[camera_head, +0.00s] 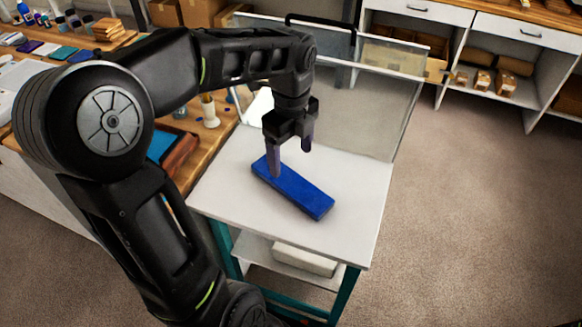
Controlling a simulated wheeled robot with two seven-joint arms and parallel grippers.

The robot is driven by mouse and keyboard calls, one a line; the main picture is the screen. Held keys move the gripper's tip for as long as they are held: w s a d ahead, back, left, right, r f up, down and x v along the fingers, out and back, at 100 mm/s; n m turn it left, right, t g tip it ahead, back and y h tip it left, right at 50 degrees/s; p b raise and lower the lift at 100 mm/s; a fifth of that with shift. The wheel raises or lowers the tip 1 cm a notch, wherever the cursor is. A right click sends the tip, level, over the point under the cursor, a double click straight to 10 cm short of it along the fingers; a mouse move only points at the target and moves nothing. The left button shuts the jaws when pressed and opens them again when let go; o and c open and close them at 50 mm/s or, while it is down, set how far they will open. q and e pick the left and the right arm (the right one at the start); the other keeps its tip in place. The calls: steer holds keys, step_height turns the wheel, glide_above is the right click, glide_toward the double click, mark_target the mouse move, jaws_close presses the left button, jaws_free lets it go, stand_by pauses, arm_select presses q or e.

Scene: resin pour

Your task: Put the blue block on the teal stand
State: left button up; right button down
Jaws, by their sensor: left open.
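The blue block (300,193) is a long flat bar lying on the white top of the teal stand (357,205), set at a slant near the middle. The stand has teal legs and a lower shelf. My left gripper (290,163) is over the far part of the block, fingers pointing down. Its jaws are open with nothing seen between them. The nearer finger overlaps the block's far left end in the picture; I cannot tell whether it touches. My right gripper is not in view.
A wooden workbench (217,137) with bottles, a framed tray and small items stands to the left. A clear panel (372,110) rises behind the stand. A pale bundle (305,261) sits on the lower shelf. White cabinets stand at the back right; open carpet lies right.

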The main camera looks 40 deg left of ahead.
arm_select(q)
step_height(320, 180, up, 4)
steer(key=shift+f, duration=0.1)
steer(key=shift+c, duration=0.5)
stand_by(1.2)
